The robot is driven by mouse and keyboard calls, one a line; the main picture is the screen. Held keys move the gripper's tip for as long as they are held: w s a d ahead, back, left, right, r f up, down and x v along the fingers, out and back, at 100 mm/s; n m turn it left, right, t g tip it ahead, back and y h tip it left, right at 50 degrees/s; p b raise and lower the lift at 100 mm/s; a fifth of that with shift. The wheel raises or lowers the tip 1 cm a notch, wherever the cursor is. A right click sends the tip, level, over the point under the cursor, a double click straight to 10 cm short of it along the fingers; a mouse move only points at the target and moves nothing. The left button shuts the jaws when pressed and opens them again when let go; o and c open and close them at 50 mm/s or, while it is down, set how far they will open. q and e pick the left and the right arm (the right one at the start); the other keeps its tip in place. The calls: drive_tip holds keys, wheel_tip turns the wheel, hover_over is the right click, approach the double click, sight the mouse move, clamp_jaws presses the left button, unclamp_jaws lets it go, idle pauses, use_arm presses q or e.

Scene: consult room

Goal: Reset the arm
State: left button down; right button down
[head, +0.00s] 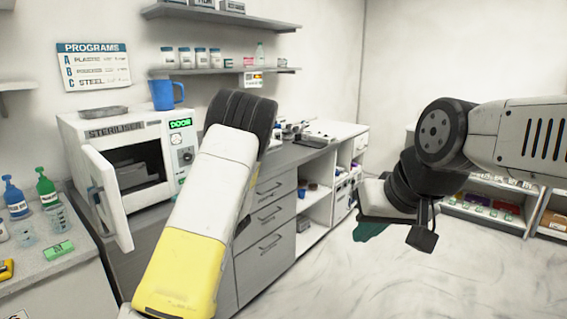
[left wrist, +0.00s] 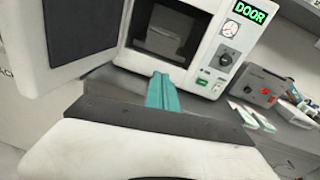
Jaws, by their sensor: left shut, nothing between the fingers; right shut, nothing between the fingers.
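My left arm (head: 195,225) rises from the bottom of the head view, and its gripper is hidden behind it there. In the left wrist view my left gripper (left wrist: 165,92) shows teal fingers, shut and empty, in front of the steriliser opening. My right arm (head: 520,135) reaches in from the right. Its gripper (head: 370,230) has dark teal fingers, shut and empty, pointing down over the open floor. The white steriliser (head: 152,125) stands on the counter with its door (head: 108,200) swung open to the left and its display reading DOOR.
A blue mug (head: 164,94) and a grey tray (head: 104,112) are on top of the steriliser. Green and blue bottles (head: 46,188) stand on the left counter. A grey device (left wrist: 258,87) sits right of the steriliser. Low shelves (head: 490,205) line the back right. The floor at right is clear.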

use_arm(q)
drive_tip(key=s+a+r+n+g+h, duration=0.1)
drive_tip(key=s+r+n+g+h, duration=0.2)
drive_tip(key=s+n, duration=0.55)
drive_tip(key=s+n+g+h, duration=0.2)
drive_tip(key=s+n+g, duration=0.3)
drive_tip(key=s, duration=0.6)
drive_tip(key=s+d+r+n+t+h, duration=0.2)
drive_tip(key=s+d+r+n+h, duration=0.3)
drive_tip(key=d, duration=0.5)
drive_tip(key=s+d+r+n+t+h, duration=0.2)
drive_tip(key=s+d+r+n+h, duration=0.2)
drive_tip(key=s+d, duration=0.6)
drive_tip(key=shift+r+n+h, duration=0.35)
drive_tip(key=shift+r+h, duration=0.25)
drive_tip(key=shift+h, duration=0.6)
drive_tip(key=shift+s, duration=0.1)
